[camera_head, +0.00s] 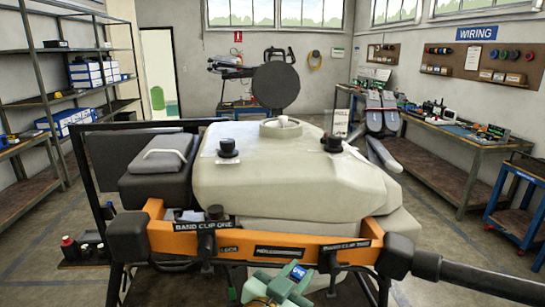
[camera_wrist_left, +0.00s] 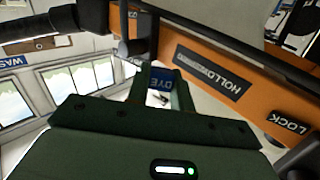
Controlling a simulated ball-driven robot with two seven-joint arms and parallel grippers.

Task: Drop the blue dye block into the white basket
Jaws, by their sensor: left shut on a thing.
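The blue dye block (camera_head: 298,271) is held at the bottom middle of the head view, in front of the orange frame. My left gripper (camera_head: 291,281) is green and shut on it. In the left wrist view the block (camera_wrist_left: 160,79), marked with letters, sits between the fingers of the left gripper (camera_wrist_left: 160,90). A white part that looks like the basket (camera_head: 282,121) shows in the round filler neck on top of the pale tank, beyond and above the gripper. Its inside cannot be seen. My right gripper is not in view.
The orange frame (camera_head: 190,238) and the bulky tank (camera_head: 285,180) stand between the gripper and the filler neck.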

